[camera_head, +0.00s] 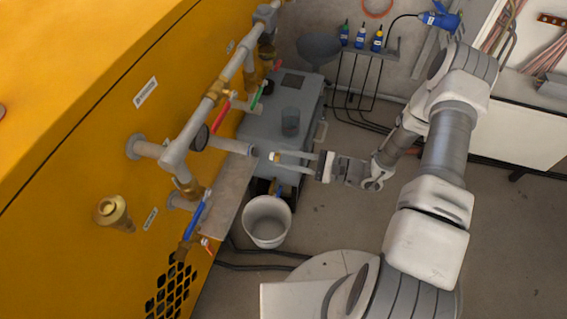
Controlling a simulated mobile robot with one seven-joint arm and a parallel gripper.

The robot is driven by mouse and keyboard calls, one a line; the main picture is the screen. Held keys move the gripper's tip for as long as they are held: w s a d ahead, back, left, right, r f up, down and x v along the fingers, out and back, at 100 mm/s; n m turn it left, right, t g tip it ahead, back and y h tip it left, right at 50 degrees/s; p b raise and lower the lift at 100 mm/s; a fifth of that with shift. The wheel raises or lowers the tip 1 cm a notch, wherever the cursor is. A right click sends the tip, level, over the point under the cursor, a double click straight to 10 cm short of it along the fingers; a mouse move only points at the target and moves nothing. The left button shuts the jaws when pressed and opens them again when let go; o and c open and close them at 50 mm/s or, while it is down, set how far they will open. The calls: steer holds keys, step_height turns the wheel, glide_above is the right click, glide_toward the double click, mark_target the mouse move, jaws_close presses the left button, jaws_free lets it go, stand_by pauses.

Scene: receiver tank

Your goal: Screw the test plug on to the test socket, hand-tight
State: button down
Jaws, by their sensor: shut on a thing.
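My gripper (276,161) reaches in from the right with its two fingers pointing left. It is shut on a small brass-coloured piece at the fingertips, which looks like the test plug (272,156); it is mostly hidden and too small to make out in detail. Just left of the fingertips, a grey horizontal pipe stub (232,146) sticks out from the yellow tank; its open-looking end seems to be the test socket. A small gap shows between the plug and the stub end. I cannot tell whether they line up in depth.
The yellow tank (95,120) fills the left, with pipes, a red lever (221,117), a green lever and a blue lever (195,219). A grey cabinet (295,95) carrying a clear cup stands behind. A white bucket (267,221) is below.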

steer(key=shift+t, duration=0.3)
steer(key=shift+w+f+x, duration=0.15)
steer(key=shift+f+x, duration=0.05)
steer(key=shift+x, duration=1)
steer(key=shift+w+f+x, duration=0.15)
steer(key=shift+x, duration=1.05)
steer(key=shift+d, duration=0.1)
steer(key=n, duration=3.3)
steer(key=shift+n, duration=0.3)
